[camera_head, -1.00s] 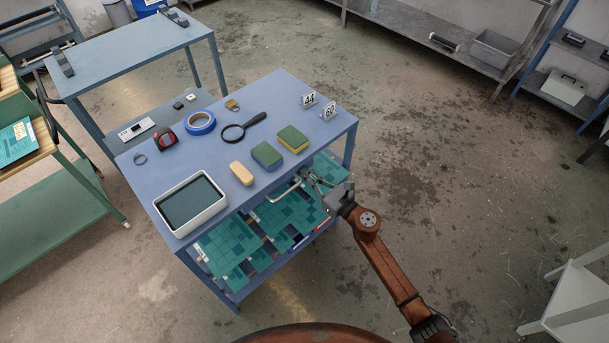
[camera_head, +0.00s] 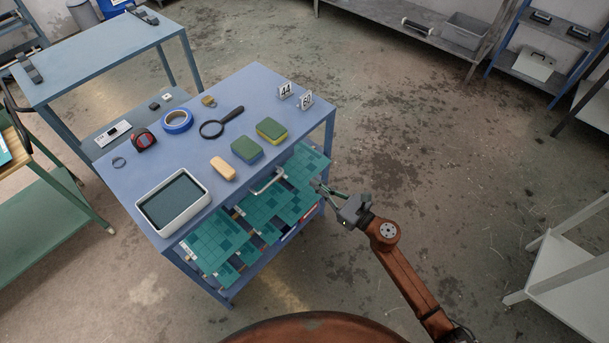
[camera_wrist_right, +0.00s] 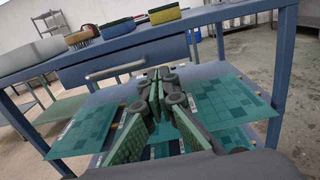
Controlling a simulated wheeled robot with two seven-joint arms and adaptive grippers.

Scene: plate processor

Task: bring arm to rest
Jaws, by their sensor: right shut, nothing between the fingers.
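My right arm (camera_head: 410,281) reaches in from the lower right in the head view. Its gripper (camera_head: 322,188) is shut and empty, just off the right front side of the blue table (camera_head: 262,90). In the right wrist view the gripper's fingers (camera_wrist_right: 160,82) are together, in front of the table's drawer handle (camera_wrist_right: 115,69) and apart from it. The handle also shows in the head view (camera_head: 268,182). My left gripper is not in view.
Teal plates (camera_head: 215,245) lie on the shelf under the tabletop. Sponges (camera_head: 271,131), a magnifier (camera_head: 213,128), blue tape (camera_head: 177,121) and a white tray (camera_head: 142,205) are on top. A white rack (camera_head: 570,255) stands at right; the floor between is clear.

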